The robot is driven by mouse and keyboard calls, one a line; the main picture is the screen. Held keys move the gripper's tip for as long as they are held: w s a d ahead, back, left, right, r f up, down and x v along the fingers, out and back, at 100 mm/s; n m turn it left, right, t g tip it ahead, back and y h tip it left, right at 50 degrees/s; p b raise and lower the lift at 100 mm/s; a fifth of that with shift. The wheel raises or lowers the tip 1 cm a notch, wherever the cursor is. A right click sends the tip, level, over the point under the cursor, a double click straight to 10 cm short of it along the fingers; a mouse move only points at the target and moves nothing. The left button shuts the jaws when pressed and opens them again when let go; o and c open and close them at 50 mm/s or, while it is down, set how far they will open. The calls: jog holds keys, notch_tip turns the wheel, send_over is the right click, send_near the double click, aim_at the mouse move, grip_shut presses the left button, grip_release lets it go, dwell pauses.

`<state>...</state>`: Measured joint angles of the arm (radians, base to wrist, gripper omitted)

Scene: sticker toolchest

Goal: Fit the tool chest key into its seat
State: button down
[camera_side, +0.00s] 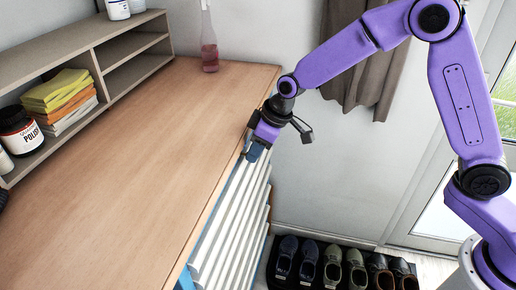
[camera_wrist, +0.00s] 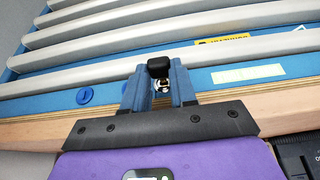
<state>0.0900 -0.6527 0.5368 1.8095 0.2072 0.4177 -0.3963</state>
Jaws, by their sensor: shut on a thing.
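My gripper (camera_wrist: 160,88) is shut on the tool chest key (camera_wrist: 158,67), whose black head shows between the blue fingers in the wrist view. A small shiny metal part shows just below the head; I cannot tell whether it belongs to the key or to a seat behind it. The blue tool chest (camera_wrist: 205,78) has several pale drawer fronts. A round blue lock-like disc (camera_wrist: 84,95) sits on its blue strip, left of the fingers and apart from them. In the side view my gripper (camera_side: 256,148) is at the far upper end of the chest (camera_side: 232,220); the key is hidden there.
A yellow sticker (camera_wrist: 222,41) and a pale green sticker (camera_wrist: 248,73) are on the chest, right of the fingers. The wooden worktop (camera_side: 150,140) lies beside my gripper. A shelf (camera_side: 128,45) stands at the back left. Shoes (camera_side: 330,265) stand on the floor.

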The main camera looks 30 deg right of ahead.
jog(key=shift+w+a, duration=0.45)
jog(key=shift+a, duration=0.05)
jog(key=c, duration=0.8)
grip_release()
jog(key=shift+o, duration=0.2)
jog(key=shift+s+d, duration=0.1)
jog(key=shift+d, duration=0.05)
jog(key=shift+s+d, duration=1.95)
jog(key=o, duration=0.6)
